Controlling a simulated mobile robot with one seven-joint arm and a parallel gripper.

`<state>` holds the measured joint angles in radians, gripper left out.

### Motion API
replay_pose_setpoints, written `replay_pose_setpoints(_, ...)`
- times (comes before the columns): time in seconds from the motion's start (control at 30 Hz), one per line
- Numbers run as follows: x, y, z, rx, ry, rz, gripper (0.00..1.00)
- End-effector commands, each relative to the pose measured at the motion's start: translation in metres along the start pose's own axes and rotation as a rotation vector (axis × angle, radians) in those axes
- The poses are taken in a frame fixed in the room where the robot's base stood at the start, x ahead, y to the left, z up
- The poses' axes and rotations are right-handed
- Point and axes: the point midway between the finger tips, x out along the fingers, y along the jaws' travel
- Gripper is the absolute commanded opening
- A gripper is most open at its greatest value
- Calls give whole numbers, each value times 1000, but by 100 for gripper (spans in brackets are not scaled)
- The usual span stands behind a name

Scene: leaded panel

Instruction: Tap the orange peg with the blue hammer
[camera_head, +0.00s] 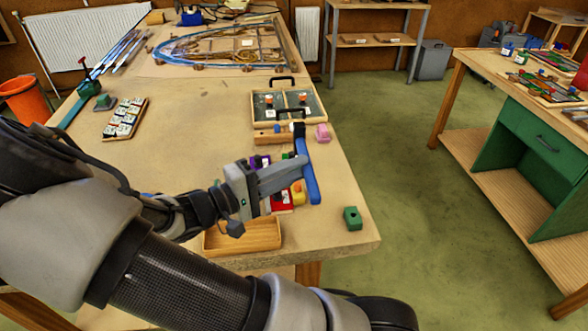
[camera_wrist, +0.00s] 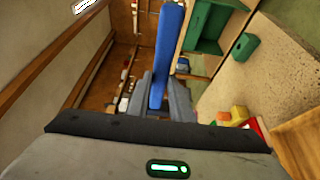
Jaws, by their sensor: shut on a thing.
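My gripper (camera_head: 301,163) is shut on the blue handle (camera_head: 310,178) of the hammer and holds it above the right side of the workbench. The hammer's black-and-white head (camera_head: 298,129) is at the far end of the handle. In the wrist view the blue handle (camera_wrist: 167,45) runs up between my two fingers (camera_wrist: 163,97). Small orange-topped pieces (camera_head: 302,97) stand in a dark-based tray beyond the hammer. An orange piece (camera_wrist: 222,117) also shows beside a yellow one in the wrist view. I cannot tell which of these is the orange peg.
A wooden tray (camera_head: 242,248) sits at the near edge. Yellow (camera_head: 299,197) and red pieces lie below my gripper, partly hidden. The bench's left-middle (camera_head: 195,120) is largely clear.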

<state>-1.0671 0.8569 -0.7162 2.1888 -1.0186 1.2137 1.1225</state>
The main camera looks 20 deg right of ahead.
Motion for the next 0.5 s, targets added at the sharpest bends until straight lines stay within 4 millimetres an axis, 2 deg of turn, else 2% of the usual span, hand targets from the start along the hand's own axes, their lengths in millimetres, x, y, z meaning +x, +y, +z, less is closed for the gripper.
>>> replay_pose_setpoints(0.33, -1, 2, 0, 5, 4, 3, 0)
replay_pose_setpoints(0.5, 0, -11, 0, 4, 3, 3, 0)
